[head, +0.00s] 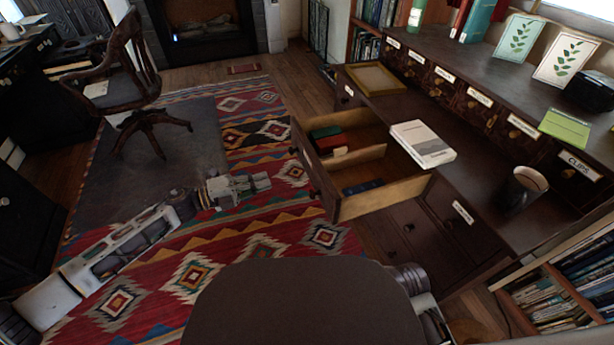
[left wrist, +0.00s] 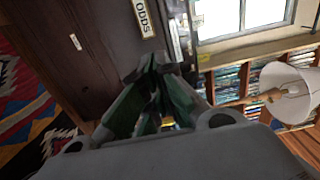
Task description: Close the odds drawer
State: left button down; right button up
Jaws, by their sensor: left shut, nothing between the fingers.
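A drawer (head: 382,199) of the dark desk stands pulled out, its front toward the rug. Inside are a divider, green and red books at the back and a dark blue book nearer. Its front is steeply foreshortened in the head view. In the left wrist view, a dark wooden front (left wrist: 105,55) bears a label reading ODDS (left wrist: 143,18), tilted in the picture. My left gripper (head: 268,182) is shut and empty, a little left of the open drawer's front, apart from it in the head view. It also shows in the left wrist view (left wrist: 157,70). My right gripper is not seen.
A white book (head: 422,144), an empty wooden tray (head: 375,79) and a dark cup (head: 522,188) stand on the desktop. A row of small labelled drawers (head: 480,98) runs behind. A wooden chair (head: 130,85) stands at left. The patterned rug (head: 300,236) before the drawer is clear.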

pick_arm(q)
jog(key=shift+s+d+m+g, duration=0.15)
jog(key=shift+s+m+g, duration=0.15)
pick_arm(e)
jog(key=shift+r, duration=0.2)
pick_arm(q)
jog(key=shift+d, duration=0.15)
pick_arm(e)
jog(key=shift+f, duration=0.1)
pick_arm(q)
jog(key=b, duration=0.3)
send_near(317, 168)
jog(key=x, duration=0.5)
jog(key=shift+w+d+f, duration=0.1)
jog(key=shift+w+f, duration=0.05)
jog(key=shift+w+d, duration=0.1)
jog(key=shift+d, duration=0.25)
jog(key=shift+w+d, duration=0.15)
jog(key=shift+d, duration=0.35)
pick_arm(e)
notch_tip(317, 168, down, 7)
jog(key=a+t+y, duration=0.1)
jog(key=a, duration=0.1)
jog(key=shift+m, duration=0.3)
pick_arm(q)
jog(key=shift+d, duration=0.1)
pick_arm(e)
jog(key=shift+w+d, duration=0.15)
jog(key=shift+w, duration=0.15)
